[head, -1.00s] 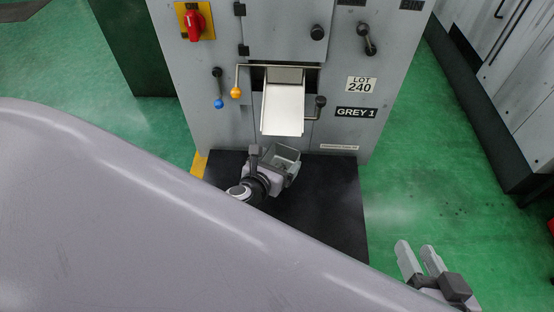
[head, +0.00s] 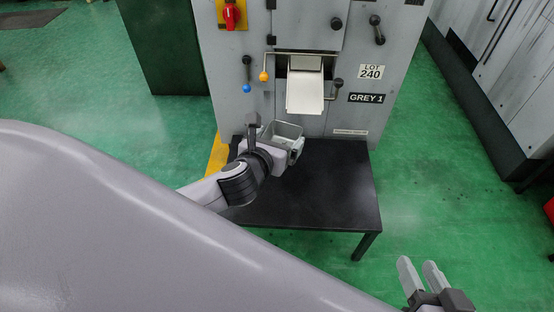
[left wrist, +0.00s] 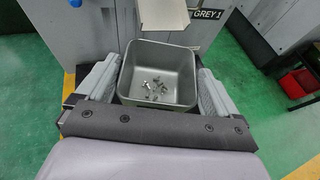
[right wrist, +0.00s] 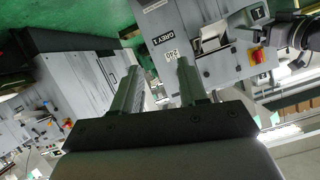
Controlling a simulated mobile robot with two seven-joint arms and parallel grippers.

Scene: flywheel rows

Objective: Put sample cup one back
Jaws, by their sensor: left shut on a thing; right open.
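A square grey metal cup (head: 285,131) is in front of the grey machine, below its white chute. In the left wrist view the cup (left wrist: 158,98) is upright and holds several small metal pieces. No number shows on it. My left gripper (head: 279,147) is shut on it, with one finger along each side wall. In the head view the cup appears over the back of a black table (head: 313,200); I cannot tell whether it touches the top. My right gripper (head: 419,267) is open and empty over the green floor at lower right.
The machine (head: 230,75) bears the labels GREY 1 and LOT 240. Its white chute (head: 305,94) juts out above the cup, with levers on both sides. The table's front and right are bare. Grey cabinets (head: 500,70) stand at right; green floor lies between.

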